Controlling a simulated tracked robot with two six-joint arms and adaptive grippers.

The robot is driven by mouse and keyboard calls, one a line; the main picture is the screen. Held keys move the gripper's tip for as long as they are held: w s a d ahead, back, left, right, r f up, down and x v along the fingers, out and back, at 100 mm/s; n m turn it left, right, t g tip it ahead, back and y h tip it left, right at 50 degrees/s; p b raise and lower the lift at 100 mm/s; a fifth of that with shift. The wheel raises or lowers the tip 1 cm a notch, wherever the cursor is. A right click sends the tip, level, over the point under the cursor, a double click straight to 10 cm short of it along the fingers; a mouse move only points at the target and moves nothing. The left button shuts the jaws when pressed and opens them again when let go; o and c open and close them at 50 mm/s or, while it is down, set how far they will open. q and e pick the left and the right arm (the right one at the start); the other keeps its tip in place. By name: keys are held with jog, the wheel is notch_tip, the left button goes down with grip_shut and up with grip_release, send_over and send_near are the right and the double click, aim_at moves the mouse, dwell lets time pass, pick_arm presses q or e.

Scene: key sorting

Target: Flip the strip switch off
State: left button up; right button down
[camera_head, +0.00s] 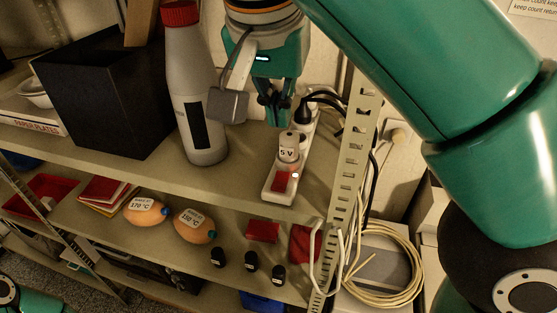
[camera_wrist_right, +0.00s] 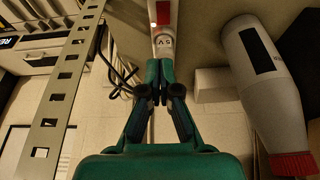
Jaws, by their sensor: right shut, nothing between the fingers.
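A white power strip (camera_head: 278,197) lies on the upper shelf near its right end. Its red switch (camera_head: 285,181) is at the end closest to the shelf's front edge; I cannot tell which way the rocker is tilted. The switch also shows at the top of the right wrist view (camera_wrist_right: 162,12). A white adapter marked 5 V (camera_head: 289,148) is plugged in behind the switch. My right gripper (camera_head: 275,118) is shut and empty, pointing down above the strip, behind the adapter and apart from the switch. My left gripper is not in view.
A grey bottle with a red cap (camera_head: 200,110) stands left of the strip. A black plug (camera_head: 304,115) with cables is at the strip's far end. A perforated metal post (camera_head: 352,165) rises to the right. A black box (camera_head: 105,95) stands farther left.

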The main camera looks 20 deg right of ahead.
jog(key=b, duration=0.4)
send_near(283, 175)
jog(key=x, duration=0.6)
jog(key=shift+d, duration=0.15)
jog(key=shift+w+f, duration=0.15)
jog(key=shift+f, duration=0.4)
